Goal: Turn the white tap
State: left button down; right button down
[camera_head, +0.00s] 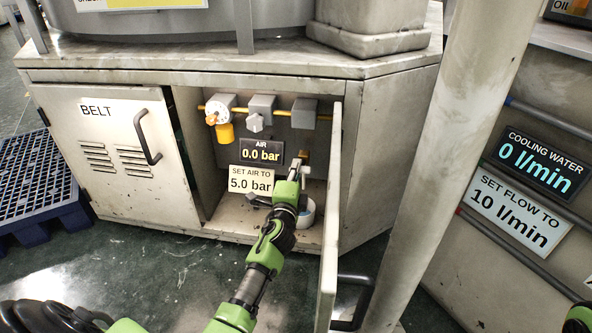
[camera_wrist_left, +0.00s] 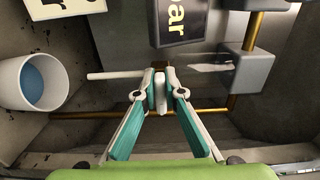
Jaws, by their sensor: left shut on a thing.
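The white tap (camera_head: 296,166) is inside the open cabinet, low on the right beside the inner side of the open door. In the left wrist view its white lever (camera_wrist_left: 112,75) sticks out to the left on a brass pipe. My left gripper (camera_head: 292,182) reaches into the cabinet from the front. In the left wrist view the left gripper (camera_wrist_left: 161,88) is shut on the white middle part of the tap, with one finger on each side. The gripper hides much of the tap in the head view. My right gripper is not in view.
The air display (camera_head: 262,151) reads 0.0 bar, above a sign (camera_head: 251,181) saying SET AIR TO 5.0 bar. A white cup (camera_wrist_left: 30,82) with blue inside stands close by. The open cabinet door (camera_head: 331,220) and a pale column (camera_head: 440,150) bound the right side.

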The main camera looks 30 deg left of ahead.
pick_arm(q)
jog(key=shift+d+f, duration=0.1)
jog(key=c, duration=2.1)
grip_release()
jog(key=shift+c, duration=0.2)
jog(key=v, duration=1.2)
